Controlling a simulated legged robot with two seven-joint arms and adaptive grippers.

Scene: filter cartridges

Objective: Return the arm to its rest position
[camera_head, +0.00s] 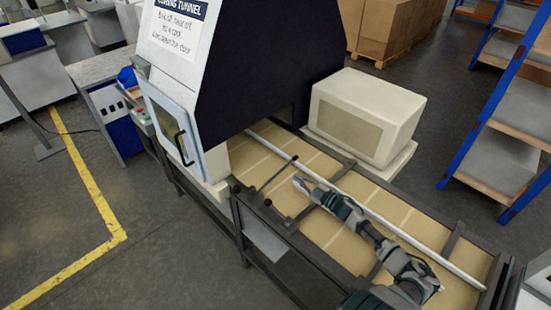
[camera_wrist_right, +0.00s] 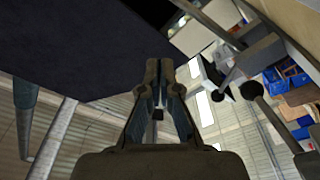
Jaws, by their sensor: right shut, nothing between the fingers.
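My right arm reaches in from the lower right over the tan conveyor (camera_head: 405,215) in the head view. My right gripper (camera_head: 300,184) is above the belt, near the tunnel mouth and beside a black lever with ball knobs (camera_head: 268,203). In the wrist view the fingers of the right gripper (camera_wrist_right: 159,70) are together with nothing held. The dark tunnel hood (camera_wrist_right: 75,45) fills the upper left there. My left gripper is in neither view.
The curing tunnel (camera_head: 255,65) stands at the conveyor's far end, its small door with a black handle (camera_head: 180,145) on the left. A cream box-shaped unit (camera_head: 365,115) sits beside the belt. A blue-framed shelf (camera_head: 510,125) stands right. Open floor lies left.

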